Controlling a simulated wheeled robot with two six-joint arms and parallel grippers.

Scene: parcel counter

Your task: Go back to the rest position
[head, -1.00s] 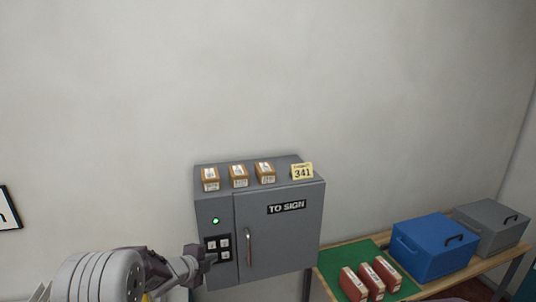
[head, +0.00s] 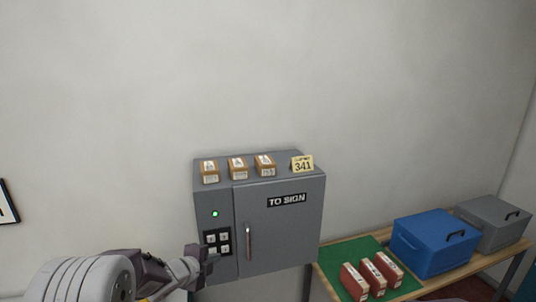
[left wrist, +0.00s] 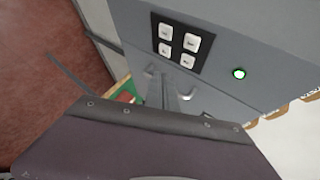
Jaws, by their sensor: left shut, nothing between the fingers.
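My left gripper (head: 207,255) is shut and empty, just in front of the lower left of the grey cabinet (head: 285,235), beside its keypad (head: 217,242). In the left wrist view the shut fingers (left wrist: 170,97) point toward the cabinet, with the keypad (left wrist: 180,43) beyond them. I cannot tell whether the fingertips touch the cabinet. A green light (head: 215,214) is lit above the keypad. My right gripper is not in view.
To the right, a wooden table (head: 460,271) holds a green mat (head: 340,252) with red-brown parcels (head: 371,276), a blue box (head: 435,243) and a grey box (head: 493,224).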

